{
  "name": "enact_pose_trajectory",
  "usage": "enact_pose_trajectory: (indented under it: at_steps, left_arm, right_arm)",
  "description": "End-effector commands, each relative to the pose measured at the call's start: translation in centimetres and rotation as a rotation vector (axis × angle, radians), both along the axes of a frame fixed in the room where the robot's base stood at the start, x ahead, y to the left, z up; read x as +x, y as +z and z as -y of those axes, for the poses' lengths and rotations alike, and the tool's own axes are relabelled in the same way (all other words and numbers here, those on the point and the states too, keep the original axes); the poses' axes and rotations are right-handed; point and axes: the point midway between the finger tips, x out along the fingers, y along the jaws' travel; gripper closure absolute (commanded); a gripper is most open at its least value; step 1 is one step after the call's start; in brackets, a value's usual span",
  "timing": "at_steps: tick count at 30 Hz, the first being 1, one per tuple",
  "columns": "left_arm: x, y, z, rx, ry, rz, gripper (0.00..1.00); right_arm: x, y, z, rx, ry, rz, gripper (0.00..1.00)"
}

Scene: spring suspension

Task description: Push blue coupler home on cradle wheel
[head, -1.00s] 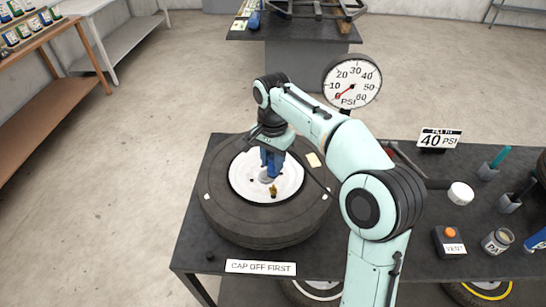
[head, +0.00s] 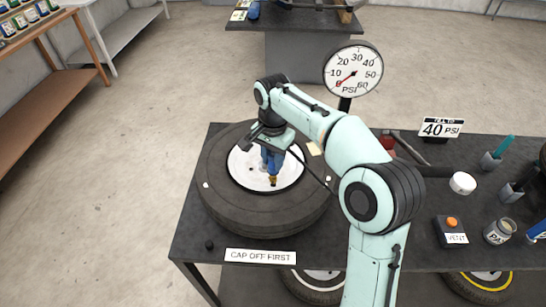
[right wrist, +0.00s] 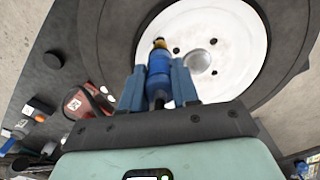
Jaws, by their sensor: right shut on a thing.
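The cradle wheel (head: 215,205) lies flat on the dark bench, a black tire around a white rim. A small brass valve stem (head: 272,182) stands on the rim; its yellowish tip also shows in the right wrist view (right wrist: 159,43). My right gripper (head: 270,162) is over the rim, shut on the blue coupler (right wrist: 160,80), held between its two blue fingers. The coupler's far end meets or overlaps the brass stem in both views; I cannot tell how far it is seated. In the head view the fingers mostly hide the coupler. My left gripper is not in view.
A round gauge (head: 352,70) stands behind the wheel with its needle near 0. A "CAP OFF FIRST" sign (head: 261,256) and a small black cap (head: 209,244) are at the bench front. A vent box (head: 451,230), jar (head: 499,231) and "40 PSI" sign (head: 440,128) are to the right.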

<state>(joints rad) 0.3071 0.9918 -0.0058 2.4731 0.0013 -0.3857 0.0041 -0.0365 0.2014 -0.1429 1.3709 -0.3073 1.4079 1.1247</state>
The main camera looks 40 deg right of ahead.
Motion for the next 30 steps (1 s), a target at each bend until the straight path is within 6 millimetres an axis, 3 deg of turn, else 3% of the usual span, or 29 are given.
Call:
enact_pose_trajectory:
  at_steps: [29, 30]
  left_arm:
    - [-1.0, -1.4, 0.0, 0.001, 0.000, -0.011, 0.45]
    - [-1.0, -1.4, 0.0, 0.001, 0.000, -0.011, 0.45]
  right_arm:
    - [0.0, -2.4, 0.0, 0.000, 0.000, 0.000, 1.00]
    - [0.0, -2.4, 0.0, 0.000, 0.000, 0.000, 0.67]
